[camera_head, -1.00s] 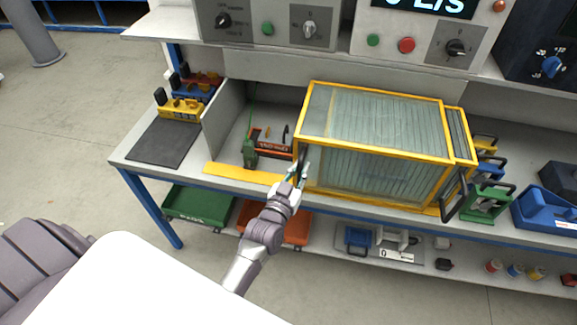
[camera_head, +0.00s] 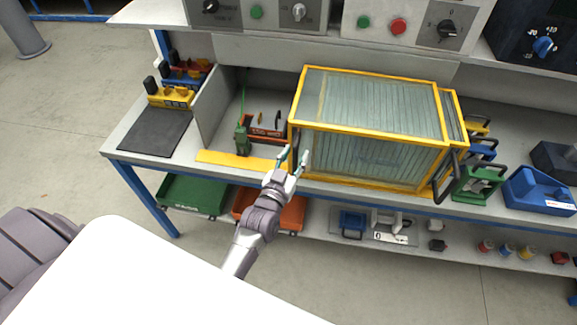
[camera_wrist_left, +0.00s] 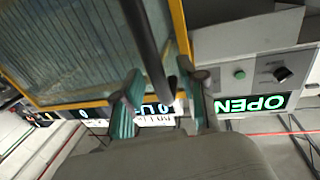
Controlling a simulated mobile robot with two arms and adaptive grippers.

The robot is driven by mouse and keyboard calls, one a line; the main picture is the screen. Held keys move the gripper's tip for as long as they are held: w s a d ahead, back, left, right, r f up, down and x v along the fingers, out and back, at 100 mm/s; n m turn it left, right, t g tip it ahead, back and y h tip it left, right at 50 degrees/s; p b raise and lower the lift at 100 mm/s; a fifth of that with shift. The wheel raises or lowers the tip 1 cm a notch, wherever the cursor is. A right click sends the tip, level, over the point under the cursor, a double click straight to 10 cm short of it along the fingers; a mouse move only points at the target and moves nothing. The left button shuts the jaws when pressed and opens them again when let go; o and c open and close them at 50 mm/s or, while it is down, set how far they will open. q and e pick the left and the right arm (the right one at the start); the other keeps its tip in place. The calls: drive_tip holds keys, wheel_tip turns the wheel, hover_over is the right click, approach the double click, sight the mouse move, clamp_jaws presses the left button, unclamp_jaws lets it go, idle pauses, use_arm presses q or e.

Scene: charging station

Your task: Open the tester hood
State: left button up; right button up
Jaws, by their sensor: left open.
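The tester hood (camera_head: 372,105) is a clear box with yellow edges, standing on the bench in the head view; it looks closed. In the left wrist view its glass and yellow frame (camera_wrist_left: 178,28) fill the upper left. My left gripper (camera_head: 294,157) is at the hood's front left corner, fingers pointing up toward it. In the left wrist view, the open teal fingers of this gripper (camera_wrist_left: 162,85) have a dark handle bar (camera_wrist_left: 147,45) running between them. I cannot tell whether they touch it. My right gripper is not in view.
A yellow strip (camera_head: 225,159) lies along the bench edge left of the hood. A green tool (camera_head: 242,139) and a grey divider (camera_head: 212,103) stand behind it. A dark handle (camera_head: 443,177) is at the hood's right end. Green (camera_head: 192,195) and orange bins (camera_head: 291,214) sit below.

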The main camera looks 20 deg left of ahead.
use_arm(q)
drive_tip(key=s, duration=1.1)
drive_tip(key=shift+s+d, duration=0.25)
drive_tip(key=s+d+f+m+g+h+b, duration=0.1)
drive_tip(key=s+f+g, duration=0.2)
drive_tip(key=f, duration=0.7)
drive_tip(key=s+d+f+g+b, duration=0.15)
drive_tip(key=s+f, duration=0.25)
drive_tip(key=f, duration=0.7)
drive_tip(key=s+d+f+m+g+h, duration=0.1)
drive_tip(key=s+f+g, duration=0.25)
drive_tip(key=f, duration=0.65)
drive_tip(key=s+a+f+g+b, duration=0.1)
drive_tip(key=s+a+f+g, duration=0.2)
drive_tip(key=s+f, duration=0.6)
drive_tip(key=s+a+f+g+y+b, duration=0.1)
drive_tip(key=s+a+f+g, duration=0.2)
drive_tip(key=s, duration=1.2)
wheel_tip(320, 180, down, 7)
drive_tip(key=g, duration=0.3)
drive_tip(key=shift+s+a+r+m, duration=0.15)
drive_tip(key=shift+s+r+m, duration=0.1)
drive_tip(key=shift+m, duration=0.15)
